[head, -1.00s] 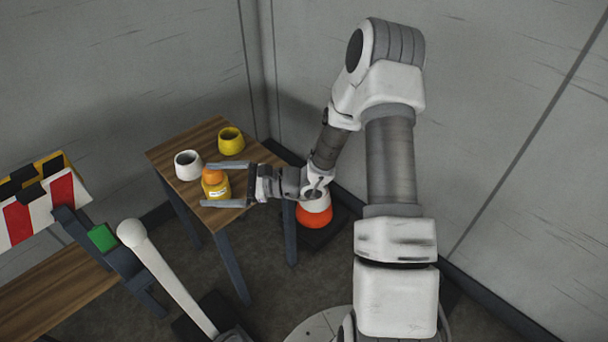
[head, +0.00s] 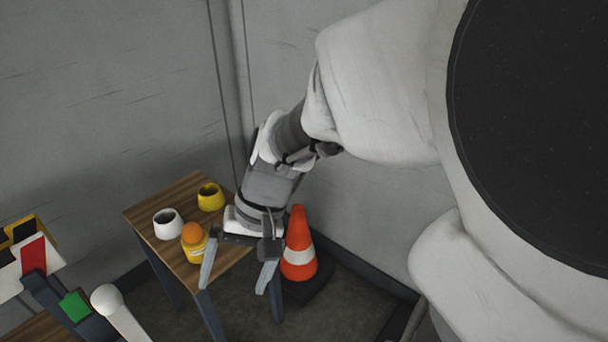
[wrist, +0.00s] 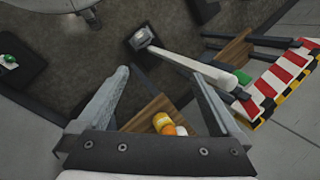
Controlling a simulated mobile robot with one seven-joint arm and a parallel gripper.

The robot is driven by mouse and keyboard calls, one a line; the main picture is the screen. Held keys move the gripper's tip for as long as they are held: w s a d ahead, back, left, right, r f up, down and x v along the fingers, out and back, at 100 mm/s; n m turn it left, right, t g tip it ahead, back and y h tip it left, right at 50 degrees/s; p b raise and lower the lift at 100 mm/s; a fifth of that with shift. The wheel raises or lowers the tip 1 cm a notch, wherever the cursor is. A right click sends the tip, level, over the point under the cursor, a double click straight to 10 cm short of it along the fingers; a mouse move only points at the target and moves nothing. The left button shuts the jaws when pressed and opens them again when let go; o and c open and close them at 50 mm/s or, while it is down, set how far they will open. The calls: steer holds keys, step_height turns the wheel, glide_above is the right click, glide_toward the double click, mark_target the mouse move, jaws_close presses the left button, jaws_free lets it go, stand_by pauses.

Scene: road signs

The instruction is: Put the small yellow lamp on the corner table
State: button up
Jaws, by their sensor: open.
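The small yellow lamp (head: 193,246), with an orange top, stands upright on the wooden corner table (head: 180,195), near its front edge. In the wrist view the lamp (wrist: 161,121) shows low in the middle, beyond my gripper's base and partly cut off by it. My gripper (head: 234,282) is open and empty. Its fingers point downward at the table's front right edge, just right of the lamp and apart from it as far as I can see. The fingers also spread wide in the wrist view (wrist: 159,76).
A white cup (head: 168,224) and a yellow cup (head: 210,197) stand on the table behind the lamp. An orange and white cone (head: 299,252) stands on the floor right of the table. A striped barrier (head: 33,257) is at the left. Walls close the corner behind.

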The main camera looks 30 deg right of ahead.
steer(key=s+d+r+n+t+h, duration=0.3)
steer(key=s+d+r+t+h, duration=0.3)
steer(key=r, duration=0.4)
step_height(320, 180, up, 13)
steer(key=w+d+y+p, duration=0.1)
steer(key=w+p, duration=0.1)
steer(key=p, duration=1.1)
steer(key=shift+d+p, duration=0.25)
steer(key=shift+p, duration=0.1)
